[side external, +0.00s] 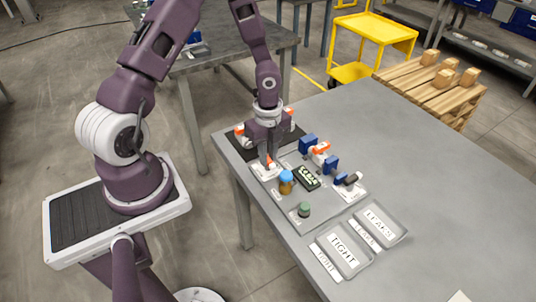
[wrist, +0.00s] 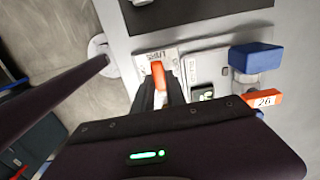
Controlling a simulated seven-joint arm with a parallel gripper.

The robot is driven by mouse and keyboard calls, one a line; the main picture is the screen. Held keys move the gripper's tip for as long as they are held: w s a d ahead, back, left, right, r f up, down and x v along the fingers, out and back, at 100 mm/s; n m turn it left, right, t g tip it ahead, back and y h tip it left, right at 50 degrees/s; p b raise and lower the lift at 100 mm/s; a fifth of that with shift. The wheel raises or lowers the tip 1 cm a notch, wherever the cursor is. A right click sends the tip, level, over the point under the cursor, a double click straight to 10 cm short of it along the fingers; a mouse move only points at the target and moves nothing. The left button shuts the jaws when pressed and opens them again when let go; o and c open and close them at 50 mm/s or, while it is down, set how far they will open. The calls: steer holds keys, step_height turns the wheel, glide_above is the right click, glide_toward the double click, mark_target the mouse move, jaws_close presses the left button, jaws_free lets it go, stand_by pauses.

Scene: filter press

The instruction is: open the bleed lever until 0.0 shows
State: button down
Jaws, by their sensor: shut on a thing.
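My gripper (side external: 268,161) is low over the near left side of the bench, its fingers pointing down at a white plate (side external: 262,173). In the wrist view my gripper (wrist: 160,92) is shut on an orange lever (wrist: 160,74), which stands up from a white labelled plate (wrist: 143,60). In the side view the fingers mostly hide the lever. A dark display (side external: 307,178) with green digits sits to the right of the gripper. It also shows partly in the wrist view (wrist: 205,94). Its digits are too small to read surely.
A blue-capped amber jar (side external: 286,183) stands close to my gripper, with a green-capped piece (side external: 304,210) nearer the camera. Blue blocks (side external: 308,143) and an orange tag marked 26 (wrist: 264,98) are to the right. Trays marked TIGHT (side external: 359,268) and LEAKS (side external: 401,238) lie in front.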

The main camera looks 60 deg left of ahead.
steer(key=n, duration=0.4)
steer(key=shift+n, duration=0.4)
steer(key=n, duration=0.4)
steer(key=shift+n, duration=0.3)
steer(key=n, duration=0.4)
steer(key=shift+n, duration=2.1)
steer(key=c, duration=1.4)
jaws_free()
steer(key=shift+o, duration=0.2)
